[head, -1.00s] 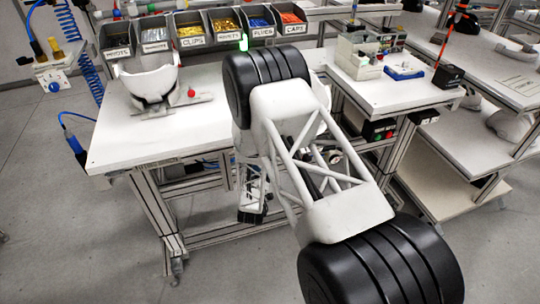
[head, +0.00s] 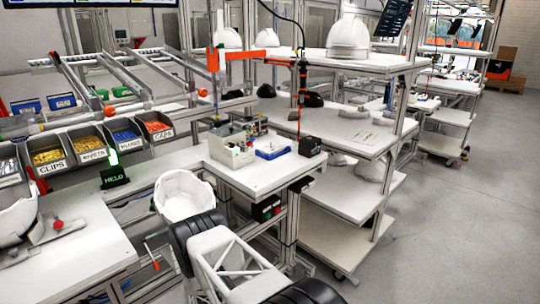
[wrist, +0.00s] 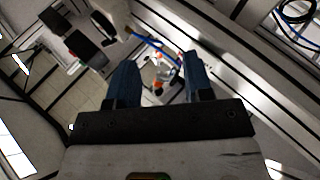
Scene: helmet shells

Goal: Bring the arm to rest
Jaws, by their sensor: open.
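My gripper (wrist: 161,82) shows in the wrist view with its two blue fingers wide apart. Nothing is held between them. In the head view my arm, white lattice with black joint bands, comes in at the bottom middle, and the gripper itself cannot be made out there. A white helmet shell (head: 17,216) sits on a stand with a red knob on the left bench (head: 88,245), cut by the left edge. A white rounded form (head: 184,193) stands just beyond my arm; I cannot tell whether it is a shell or part of my arm.
Labelled part bins (head: 90,148) line the back of the left bench. A white side table (head: 262,177) carries a grey box (head: 231,146), a blue tray (head: 273,152) and a black box (head: 309,146). Shelves with white shells (head: 348,38) stand behind. The floor at right is clear.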

